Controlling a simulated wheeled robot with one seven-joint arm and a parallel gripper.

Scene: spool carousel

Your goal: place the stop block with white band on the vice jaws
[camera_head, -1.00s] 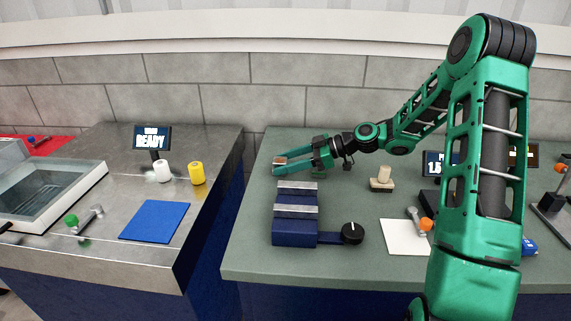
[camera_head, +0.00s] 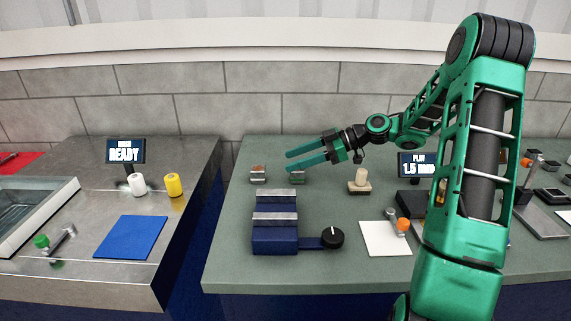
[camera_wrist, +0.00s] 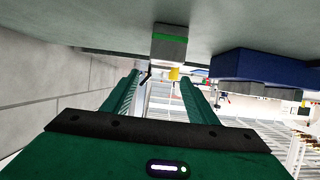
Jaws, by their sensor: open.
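The vice (camera_head: 275,238) is dark blue with two grey jaws (camera_head: 275,218) and a bare top, on the green-grey bench. Behind it to the left stands a small grey block (camera_head: 258,176) with a brownish top; it may be the stop block with white band, but its band is too small to tell. A second block with a green band (camera_head: 297,177) stands right of it and shows large in the wrist view (camera_wrist: 170,45). My gripper (camera_head: 288,160) is open and empty, pointing left, above the green-banded block and right of the brown-topped one.
A black knob (camera_head: 333,238) juts out right of the vice. A wooden piece with a peg (camera_head: 359,182) stands right of the gripper. A white sheet (camera_head: 386,238) lies at front right. A gap separates the left metal counter, with its blue mat (camera_head: 130,237), from this bench.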

